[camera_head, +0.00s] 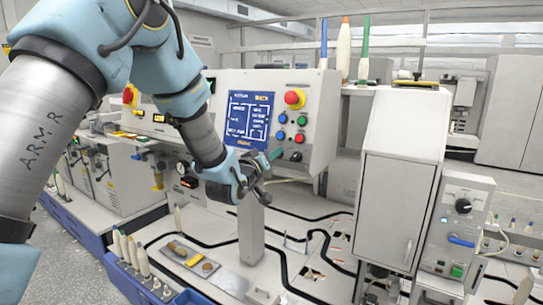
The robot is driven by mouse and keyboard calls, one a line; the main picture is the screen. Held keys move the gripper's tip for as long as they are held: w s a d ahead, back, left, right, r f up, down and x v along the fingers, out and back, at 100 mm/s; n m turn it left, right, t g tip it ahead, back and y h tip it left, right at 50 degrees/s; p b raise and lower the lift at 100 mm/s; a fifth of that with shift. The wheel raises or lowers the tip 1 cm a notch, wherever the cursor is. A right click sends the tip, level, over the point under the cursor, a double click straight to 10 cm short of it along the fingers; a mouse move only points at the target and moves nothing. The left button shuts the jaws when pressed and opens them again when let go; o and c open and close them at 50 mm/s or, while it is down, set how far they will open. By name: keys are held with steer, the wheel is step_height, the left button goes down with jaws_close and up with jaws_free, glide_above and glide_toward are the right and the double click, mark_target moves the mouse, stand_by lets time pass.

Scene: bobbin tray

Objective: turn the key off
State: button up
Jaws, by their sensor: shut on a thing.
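The grey control panel (322,120) stands at the centre, with a lit blue screen and coloured buttons on its face. My gripper (265,166) is at the panel's lower front, below the screen and left of a small black knob (296,156). Its dark fingers are shut on a small teal piece (277,153), which appears to be the key. The fingers hide most of the key and its switch, so I cannot tell which way the key is turned.
A red emergency-stop button (294,98) and several smaller buttons are just above my gripper. A grey post (250,232) rises below it. A tall grey cabinet (400,180) stands to the right. Blue trays with bobbins (142,262) lie at the lower left.

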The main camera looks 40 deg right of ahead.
jaws_close()
steer(key=shift+f+n+b, duration=0.1)
steer(key=shift+n+b, duration=0.2)
steer(key=shift+b, duration=0.1)
steer(key=shift+n+t+y+b, duration=0.15)
steer(key=shift+n+y+b, duration=0.4)
steer(key=shift+n+b, duration=1.15)
steer(key=shift+n+t+y+b, duration=0.2)
steer(key=shift+n+y+b, duration=0.55)
steer(key=shift+n, duration=1.6)
steer(key=shift+n+t+y+b, duration=0.15)
steer(key=shift+n+y+b, duration=0.25)
steer(key=shift+n+b, duration=1.35)
steer(key=shift+r+n, duration=0.2)
steer(key=shift+n, duration=0.3)
steer(key=o, duration=0.8)
jaws_free()
